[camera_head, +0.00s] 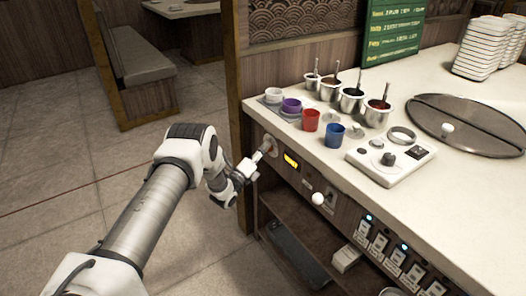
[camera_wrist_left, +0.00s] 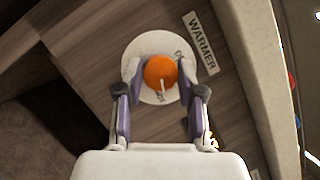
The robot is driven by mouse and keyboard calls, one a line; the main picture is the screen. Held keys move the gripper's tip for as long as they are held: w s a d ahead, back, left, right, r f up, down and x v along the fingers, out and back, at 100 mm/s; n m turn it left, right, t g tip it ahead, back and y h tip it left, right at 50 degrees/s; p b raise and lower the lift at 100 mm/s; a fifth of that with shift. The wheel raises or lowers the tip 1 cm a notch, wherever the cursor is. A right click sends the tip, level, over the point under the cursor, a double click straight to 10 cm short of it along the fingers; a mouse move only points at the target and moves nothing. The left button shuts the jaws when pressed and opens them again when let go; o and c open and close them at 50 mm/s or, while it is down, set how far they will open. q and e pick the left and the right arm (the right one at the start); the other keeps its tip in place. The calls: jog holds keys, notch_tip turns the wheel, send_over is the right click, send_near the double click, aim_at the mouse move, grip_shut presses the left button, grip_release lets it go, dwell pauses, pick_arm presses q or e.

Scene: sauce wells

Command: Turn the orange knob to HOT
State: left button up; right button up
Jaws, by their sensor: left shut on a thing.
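The orange knob (camera_wrist_left: 160,72) sits on a round white dial plate (camera_wrist_left: 136,52) in the left wrist view. Its pale pointer line points toward the lower edge of the plate, near lettering partly hidden and too small to read surely. Other lettering shows at the plate's upper right. My left gripper (camera_wrist_left: 163,92) is shut on the knob, one finger on each side. In the head view my left gripper (camera_head: 264,151) reaches the counter's front panel at its left end and hides most of the knob. My right gripper is not in view.
A WARMER label (camera_wrist_left: 201,43) is beside the dial. A lit yellow display (camera_head: 291,161), a white ball handle (camera_head: 318,199) and several switches (camera_head: 379,242) lie along the panel. Cups, including a red one (camera_head: 311,120) and a blue one (camera_head: 335,135), stand on the counter above. The floor at left is clear.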

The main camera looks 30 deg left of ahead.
pick_arm(q)
jog(key=shift+m+h, duration=0.4)
jog(key=shift+m, duration=0.7)
jog(key=o, duration=1.1)
jog(key=shift+f, duration=0.1)
jog(key=shift+o, duration=0.2)
jog(key=v, duration=1.2)
jog(key=shift+w+f, duration=0.1)
jog(key=shift+f, duration=0.05)
